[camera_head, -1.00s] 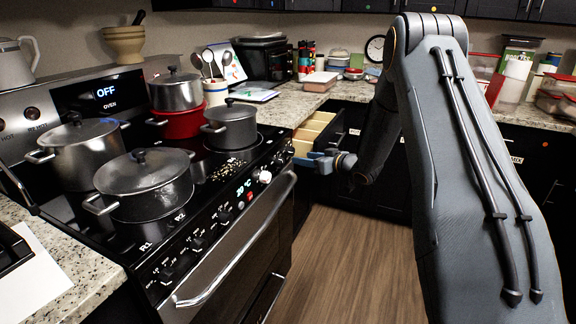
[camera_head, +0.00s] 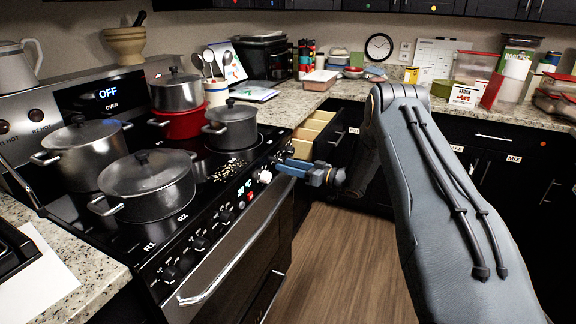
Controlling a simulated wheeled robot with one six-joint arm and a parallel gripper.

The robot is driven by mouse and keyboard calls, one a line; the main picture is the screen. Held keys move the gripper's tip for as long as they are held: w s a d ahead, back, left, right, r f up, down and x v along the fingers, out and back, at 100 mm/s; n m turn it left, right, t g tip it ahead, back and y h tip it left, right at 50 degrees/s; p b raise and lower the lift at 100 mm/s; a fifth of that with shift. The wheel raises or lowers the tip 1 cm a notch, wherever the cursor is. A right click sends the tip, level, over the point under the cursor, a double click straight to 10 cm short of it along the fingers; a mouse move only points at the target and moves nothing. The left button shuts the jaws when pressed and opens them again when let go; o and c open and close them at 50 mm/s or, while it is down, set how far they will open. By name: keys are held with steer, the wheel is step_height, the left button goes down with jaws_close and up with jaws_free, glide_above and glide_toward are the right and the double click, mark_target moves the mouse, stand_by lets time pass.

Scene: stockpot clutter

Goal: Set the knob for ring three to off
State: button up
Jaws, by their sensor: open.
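The stove's front panel carries a row of dark knobs (camera_head: 198,243); their labels and pointer positions are too small to read. One pale knob (camera_head: 265,177) stands right of the lit display (camera_head: 244,189). I cannot tell which knob serves ring three; only R1 and R2 can be read on the cooktop (camera_head: 165,232). My gripper (camera_head: 282,168) is open, at the right end of the panel, close to the pale knob and a little right of it. Whether it touches a knob cannot be told.
Several pots, including a large lidded one (camera_head: 150,186) and a red one (camera_head: 183,124), stand on the stove. The oven handle (camera_head: 235,255) runs below the panel. An open drawer (camera_head: 318,132) is behind my gripper. The wooden floor (camera_head: 325,250) is clear.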

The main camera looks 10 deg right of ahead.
steer(key=shift+w+a, duration=0.2)
steer(key=c, duration=1)
steer(key=shift+c, duration=0.2)
steer(key=n+b, duration=0.3)
steer(key=n, duration=0.1)
steer(key=shift+f+n, duration=0.15)
steer(key=shift+n, duration=0.15)
steer(key=n+b, duration=0.2)
steer(key=n, duration=0.2)
steer(key=shift+y, duration=0.3)
steer(key=shift+n+b, duration=0.3)
steer(key=shift+n, duration=0.1)
